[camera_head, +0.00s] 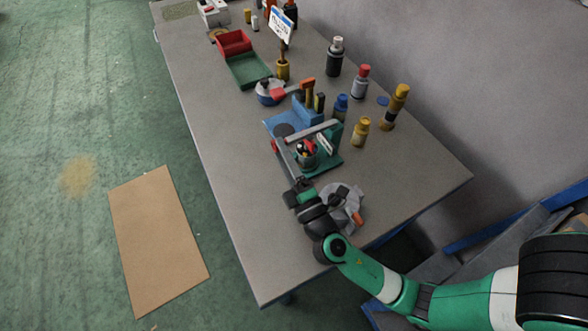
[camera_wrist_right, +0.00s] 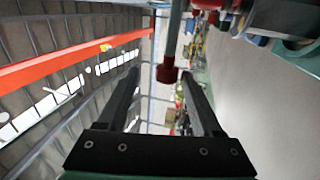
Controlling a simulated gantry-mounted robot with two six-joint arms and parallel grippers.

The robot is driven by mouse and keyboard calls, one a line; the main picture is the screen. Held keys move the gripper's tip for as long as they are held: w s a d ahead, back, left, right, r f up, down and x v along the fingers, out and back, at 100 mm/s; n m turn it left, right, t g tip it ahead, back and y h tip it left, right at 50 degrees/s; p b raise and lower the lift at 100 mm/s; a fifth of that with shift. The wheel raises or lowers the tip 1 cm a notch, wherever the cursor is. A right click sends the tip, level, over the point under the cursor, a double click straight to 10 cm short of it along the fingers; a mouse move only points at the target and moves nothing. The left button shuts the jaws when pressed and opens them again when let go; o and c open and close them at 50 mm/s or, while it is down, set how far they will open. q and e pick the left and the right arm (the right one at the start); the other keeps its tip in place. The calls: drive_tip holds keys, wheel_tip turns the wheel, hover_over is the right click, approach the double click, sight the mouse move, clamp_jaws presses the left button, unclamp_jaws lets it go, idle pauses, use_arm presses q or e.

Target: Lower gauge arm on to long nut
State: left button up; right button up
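The gauge stand has a green base (camera_head: 330,163) near the table's front right part in the head view. Its grey gauge arm (camera_head: 308,132) reaches left and ends in a red knob (camera_head: 275,146). My right gripper (camera_head: 281,151) extends its long fingers up to this knob. In the right wrist view, the red knob (camera_wrist_right: 167,71) hangs on a grey rod between the open fingertips of the right gripper (camera_wrist_right: 162,74), with visible gaps on both sides. I cannot make out the long nut. My left gripper is not in view.
A grey part with an orange piece (camera_head: 345,207) lies beside my right wrist. A blue tray (camera_head: 281,121), several bottles and a red bin (camera_head: 233,42) stand further back. The table's left side (camera_head: 215,120) is mostly clear.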

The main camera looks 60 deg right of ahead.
drive_tip(key=s+a, duration=0.3)
drive_tip(key=s, duration=0.3)
drive_tip(key=shift+a, duration=0.3)
